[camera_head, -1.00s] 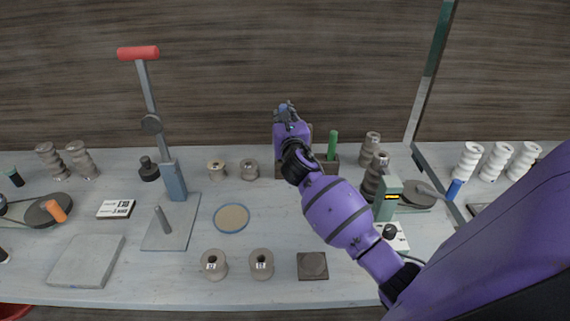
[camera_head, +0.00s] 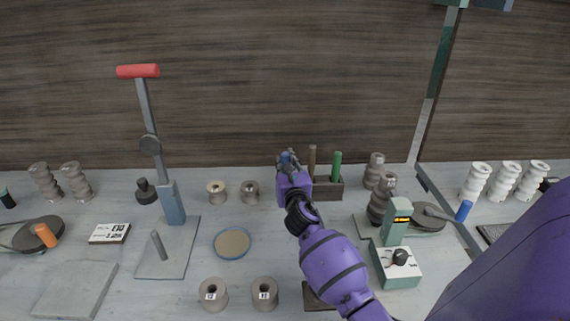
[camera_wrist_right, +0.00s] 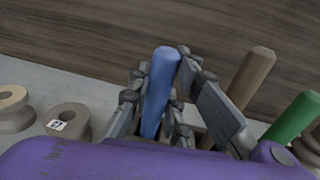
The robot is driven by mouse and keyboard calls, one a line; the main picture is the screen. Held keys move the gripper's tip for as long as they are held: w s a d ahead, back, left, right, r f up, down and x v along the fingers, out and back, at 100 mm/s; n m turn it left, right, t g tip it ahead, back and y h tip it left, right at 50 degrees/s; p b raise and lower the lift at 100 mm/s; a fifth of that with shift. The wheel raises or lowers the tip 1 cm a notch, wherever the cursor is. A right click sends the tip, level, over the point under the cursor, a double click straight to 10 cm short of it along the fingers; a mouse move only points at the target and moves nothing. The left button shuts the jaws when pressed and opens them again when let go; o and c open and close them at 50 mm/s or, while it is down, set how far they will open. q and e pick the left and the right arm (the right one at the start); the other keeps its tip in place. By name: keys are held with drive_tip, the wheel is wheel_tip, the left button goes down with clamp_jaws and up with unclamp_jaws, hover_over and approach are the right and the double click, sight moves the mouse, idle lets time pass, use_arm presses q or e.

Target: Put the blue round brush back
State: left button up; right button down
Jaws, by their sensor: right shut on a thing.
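The blue round brush (camera_wrist_right: 163,75) stands nearly upright between the fingers of my right gripper (camera_wrist_right: 160,100) in the right wrist view, and the gripper is shut on it. In the head view my right gripper (camera_head: 288,160) is at the left end of the dark brush rack (camera_head: 328,190). The brush's lower end is hidden, so I cannot tell whether it is inside the rack. A brown handle (camera_head: 312,160) and a green handle (camera_head: 336,165) stand in the rack to the right. My left gripper is not in view.
Grey spools (camera_head: 250,191) stand left of the rack, and stacked dark insulators (camera_head: 380,195) stand to its right. A green-grey box with a dial (camera_head: 395,262) is at the right. A lever press with a red handle (camera_head: 138,71) rises at the left. The wall is behind.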

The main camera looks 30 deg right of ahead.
drive_tip(key=c, duration=1.6)
unclamp_jaws()
drive_tip(key=shift+f, duration=0.1)
drive_tip(key=shift+r, duration=0.35)
drive_tip(key=v, duration=1.2)
drive_tip(key=shift+s+f, duration=0.1)
drive_tip(key=shift+f, duration=0.05)
